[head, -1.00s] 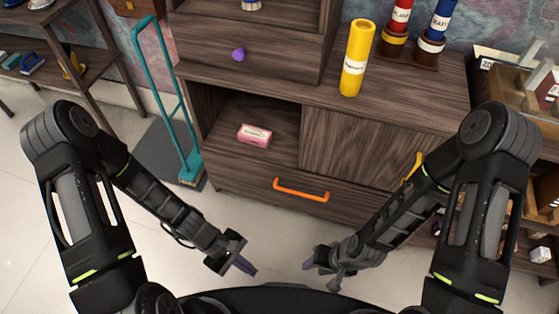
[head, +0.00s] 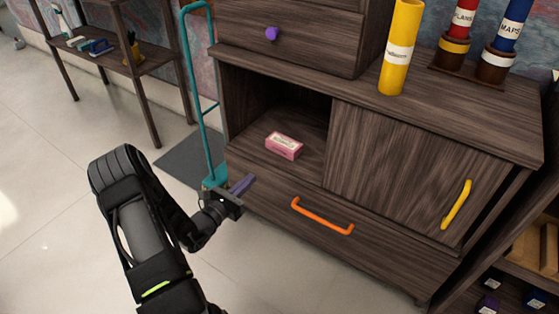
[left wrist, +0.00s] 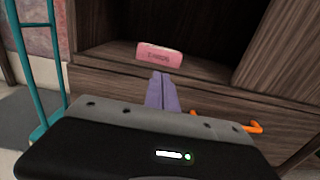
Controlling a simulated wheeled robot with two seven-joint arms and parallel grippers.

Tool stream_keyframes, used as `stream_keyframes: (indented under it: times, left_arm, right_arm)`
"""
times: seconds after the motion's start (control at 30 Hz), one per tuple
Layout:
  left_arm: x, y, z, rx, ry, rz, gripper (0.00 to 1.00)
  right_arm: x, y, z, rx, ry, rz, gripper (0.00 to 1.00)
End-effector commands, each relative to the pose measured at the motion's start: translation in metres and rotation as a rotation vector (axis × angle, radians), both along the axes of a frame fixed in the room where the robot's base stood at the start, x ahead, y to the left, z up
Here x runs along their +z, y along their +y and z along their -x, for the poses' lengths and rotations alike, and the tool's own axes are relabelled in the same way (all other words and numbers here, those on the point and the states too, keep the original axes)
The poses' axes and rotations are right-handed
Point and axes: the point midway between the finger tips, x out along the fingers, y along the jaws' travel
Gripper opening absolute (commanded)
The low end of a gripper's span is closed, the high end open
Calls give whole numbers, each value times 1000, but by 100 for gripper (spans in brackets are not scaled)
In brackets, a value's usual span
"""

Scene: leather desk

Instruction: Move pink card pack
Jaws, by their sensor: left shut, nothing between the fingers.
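The pink card pack (head: 284,146) lies on the floor of the open cubby (head: 307,160) in the dark wood cabinet. It also shows in the left wrist view (left wrist: 160,55), just beyond my fingertips. My left gripper (head: 243,184) is in front of the cabinet, left of and lower than the pack, with its purple fingers shut and empty. In the left wrist view the closed fingers (left wrist: 162,83) point toward the pack, apart from it. My right gripper is not in view.
A drawer with an orange handle (head: 322,216) is below the cubby. A sliding door with a yellow handle (head: 456,205) closes the right side. A teal trolley (head: 202,100) stands at the left. A yellow tube (head: 400,50) stands on top.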

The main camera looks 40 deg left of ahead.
Motion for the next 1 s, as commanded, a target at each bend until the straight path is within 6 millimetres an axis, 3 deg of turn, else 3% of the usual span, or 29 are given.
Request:
stream_keyframes:
  times: [0.33,0.8,1.0]
  left_arm:
    - [-2,-2,-22,-5,0,-1,0]
    - [-5,-2,-111,-6,0,0,0]
    - [-3,-2,-135,-5,0,1,0]
  right_arm:
    - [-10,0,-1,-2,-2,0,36]
    - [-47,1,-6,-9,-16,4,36]
    - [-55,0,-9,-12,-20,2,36]
